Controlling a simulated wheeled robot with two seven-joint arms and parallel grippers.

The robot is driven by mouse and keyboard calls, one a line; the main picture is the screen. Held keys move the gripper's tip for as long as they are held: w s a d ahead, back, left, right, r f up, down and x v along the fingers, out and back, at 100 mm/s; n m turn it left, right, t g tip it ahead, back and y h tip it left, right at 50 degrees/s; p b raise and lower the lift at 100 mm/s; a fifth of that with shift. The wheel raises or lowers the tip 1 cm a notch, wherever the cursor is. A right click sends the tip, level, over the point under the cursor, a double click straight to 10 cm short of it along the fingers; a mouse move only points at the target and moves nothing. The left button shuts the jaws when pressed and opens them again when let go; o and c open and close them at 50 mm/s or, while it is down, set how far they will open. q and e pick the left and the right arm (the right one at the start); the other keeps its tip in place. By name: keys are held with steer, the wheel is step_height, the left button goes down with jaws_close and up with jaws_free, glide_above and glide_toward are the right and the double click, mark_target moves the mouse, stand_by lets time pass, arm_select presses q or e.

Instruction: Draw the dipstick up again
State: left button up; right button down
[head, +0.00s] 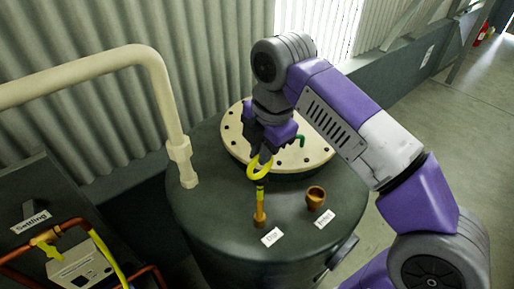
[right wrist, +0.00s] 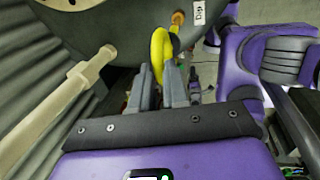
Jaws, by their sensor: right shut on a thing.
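The dipstick has a yellow ring handle (head: 260,172), and a short yellow stem runs from it down to a brass tube (head: 259,216) on the dark green tank (head: 205,228). The stem's lower part is hidden inside the tube. My right gripper (head: 264,154) comes down over the ring from above and is shut on it. In the right wrist view the yellow ring (right wrist: 158,48) sits at the fingertips, with the brass tube (right wrist: 177,18) beyond it beside a "Dip" label (right wrist: 199,13). The left gripper is not in view.
A brass cup-like fitting (head: 316,196) stands right of the tube, with a white label. A cream bolted lid (head: 234,132) with a green handle lies behind my gripper. A cream pipe (head: 172,115) rises at the left. A copper-piped "Settling" unit (head: 80,270) stands at lower left.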

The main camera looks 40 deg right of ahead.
steer(key=c, duration=1.1)
jaws_free()
steer(key=shift+s+r+p, duration=0.15)
steer(key=shift+s+r, duration=0.1)
steer(key=shift+r, duration=1)
steer(key=shift+s+r+p, duration=0.15)
steer(key=shift+s+r, duration=0.05)
steer(key=shift+r, duration=1)
steer(key=shift+s+r+p, duration=0.15)
steer(key=shift+s+r, duration=0.1)
steer(key=shift+r, duration=1)
